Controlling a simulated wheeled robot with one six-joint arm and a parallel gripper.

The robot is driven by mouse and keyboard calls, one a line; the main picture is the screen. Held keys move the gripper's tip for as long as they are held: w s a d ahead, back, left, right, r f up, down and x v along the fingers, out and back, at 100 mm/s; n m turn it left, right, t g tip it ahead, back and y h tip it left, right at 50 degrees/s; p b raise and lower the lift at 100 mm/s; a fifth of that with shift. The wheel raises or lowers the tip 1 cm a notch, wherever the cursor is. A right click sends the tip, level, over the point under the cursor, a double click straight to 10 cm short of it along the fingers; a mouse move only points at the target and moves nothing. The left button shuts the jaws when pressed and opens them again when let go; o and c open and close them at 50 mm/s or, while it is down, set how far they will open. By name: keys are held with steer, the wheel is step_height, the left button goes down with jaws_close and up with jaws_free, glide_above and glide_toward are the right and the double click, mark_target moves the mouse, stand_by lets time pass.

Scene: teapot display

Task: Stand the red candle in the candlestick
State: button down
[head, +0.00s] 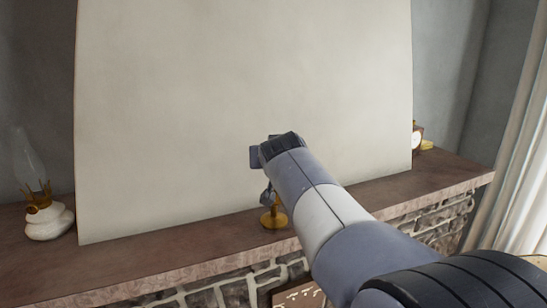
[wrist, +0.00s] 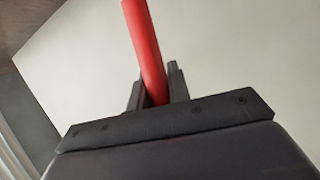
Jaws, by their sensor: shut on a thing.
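The red candle (wrist: 143,40) is held between the two dark fingers of my gripper (wrist: 157,82) in the wrist view. It runs up from the fingers, slightly tilted, and leaves the top edge of the picture. In the head view my arm hides the candle and most of my gripper. The brass candlestick (head: 273,218) stands on the mantel below the end of my arm, with its round base showing. Its upper part is partly hidden, and I cannot tell whether the candle touches it. The candlestick is not recognisable in the wrist view.
A large pale panel (head: 200,100) leans at the back of the stone mantel (head: 130,262). An oil lamp (head: 47,218) stands at the left end. A small clock (head: 417,137) is at the right, partly behind the panel. The mantel's front edge is clear.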

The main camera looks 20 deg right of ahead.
steer(key=shift+f+b, duration=1.5)
steer(key=shift+b, duration=0.55)
stand_by(1.4)
stand_by(0.3)
steer(key=c, duration=1.2)
jaws_free()
steer(key=shift+c, duration=0.2)
steer(key=b+v, duration=0.2)
steer(key=v, duration=0.9)
steer(key=shift+w, duration=0.1)
